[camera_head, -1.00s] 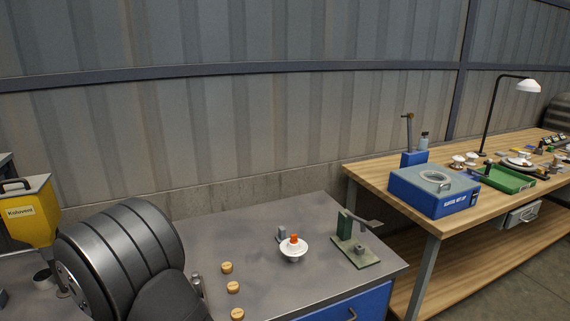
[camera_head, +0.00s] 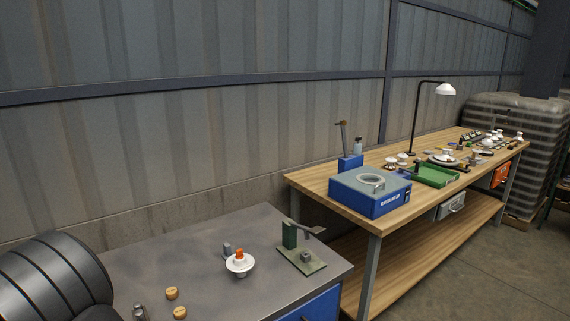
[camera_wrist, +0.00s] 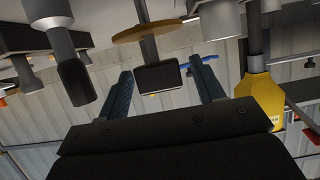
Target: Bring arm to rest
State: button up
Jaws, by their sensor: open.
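My gripper (camera_wrist: 161,90) shows in the wrist view with its two dark blue fingers spread apart and nothing between them. Behind the fingers hang dark and grey cylindrical fittings, a brown disc (camera_wrist: 146,31) and a yellow hopper (camera_wrist: 262,97); the view seems upside down. In the head view my dark ribbed arm link fills the lower left corner, and the gripper itself is out of that frame.
A grey-topped bench holds a white insulator disc with an orange top (camera_head: 240,262), a green fixture (camera_head: 300,250) and wooden pucks (camera_head: 172,293). A wooden workbench (camera_head: 322,190) carries a blue machine (camera_head: 370,196), a green tray (camera_head: 436,175) and a lamp (camera_head: 446,90).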

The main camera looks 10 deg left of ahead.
jog(key=v, duration=1.1)
jog(key=x, duration=1.1)
jog(key=shift+w+a+f, duration=0.1)
jog(key=shift+f, duration=0.4)
notch_tip(320, 180, up, 11)
jog(key=shift+r, duration=0.1)
jog(key=a+r, duration=0.2)
jog(key=a, duration=1.3)
jog(key=f, duration=1)
jog(key=shift+w+d+f, duration=0.1)
jog(key=shift+d+f, duration=0.1)
jog(key=shift+d, duration=0.15)
jog(key=shift+v, duration=1.45)
